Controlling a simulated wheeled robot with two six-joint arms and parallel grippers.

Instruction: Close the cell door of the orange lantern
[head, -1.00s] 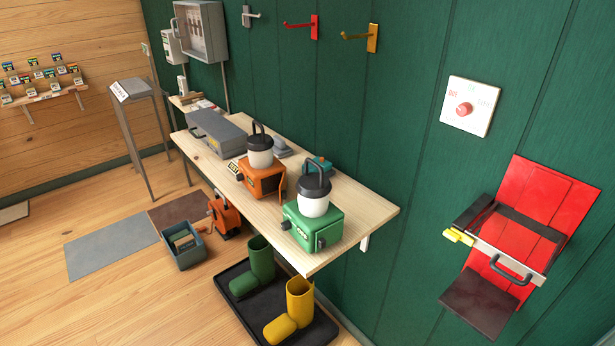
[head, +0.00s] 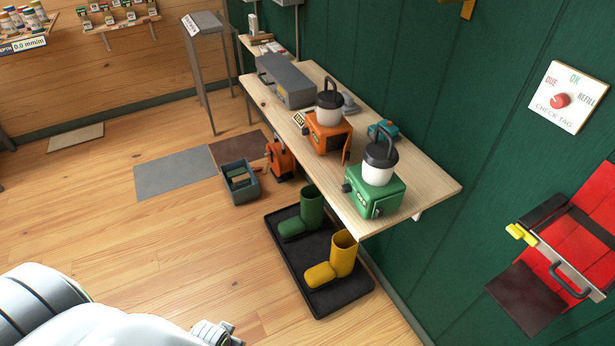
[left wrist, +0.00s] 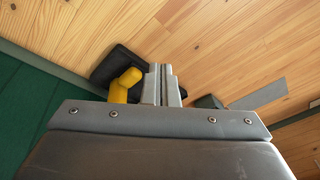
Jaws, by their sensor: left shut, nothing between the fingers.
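The orange lantern (head: 327,138) stands on the wooden bench, with a white globe and a black top handle. Its cell door (head: 347,148), a thin orange panel, stands out from the body at the right side, so it is open. A green lantern (head: 374,192) stands nearer, on the bench's front end. My left arm comes in at the bottom left of the head view, well short of the bench. In the left wrist view my left gripper (left wrist: 161,85) is shut and empty, above the floor. My right gripper is not in view.
The bench (head: 430,190) runs along the green wall. A black tray (head: 300,270) with green and yellow boots lies below it. A blue-grey crate (head: 240,184) and an orange device (head: 280,158) are on the floor. The wooden floor before the bench is mostly clear.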

